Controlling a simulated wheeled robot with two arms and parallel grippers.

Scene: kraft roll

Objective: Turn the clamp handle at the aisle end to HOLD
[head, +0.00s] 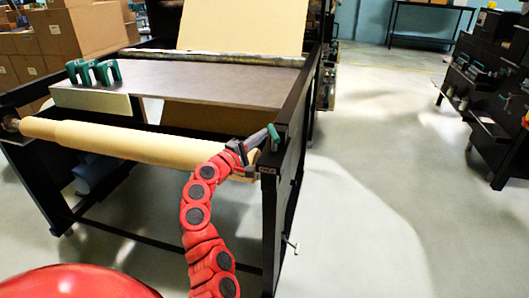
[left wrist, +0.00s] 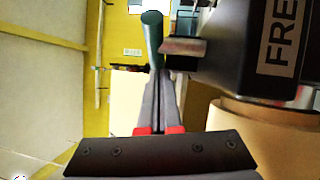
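The clamp handle (head: 274,137) has a green grip and sits at the right, aisle-side end of the kraft roll (head: 130,143). In the left wrist view the green handle (left wrist: 152,38) stands nearly upright, leaning slightly left, beside a black clamp block (left wrist: 255,45) whose label shows "FRE", cut off by the frame edge. My left gripper (head: 257,141) reaches the handle from the left. In the left wrist view its grey fingers (left wrist: 159,82) are close together with their tips at the handle's lower end, seemingly shut on it. My right gripper is out of view.
The black stand (head: 270,215) carries the roll under a grey table top (head: 190,85). Green clamp-like pieces (head: 93,72) stand on its left. Cartons (head: 75,35) are stacked at the back left. Black shelving (head: 490,90) is at the right; the aisle floor (head: 370,170) between is clear.

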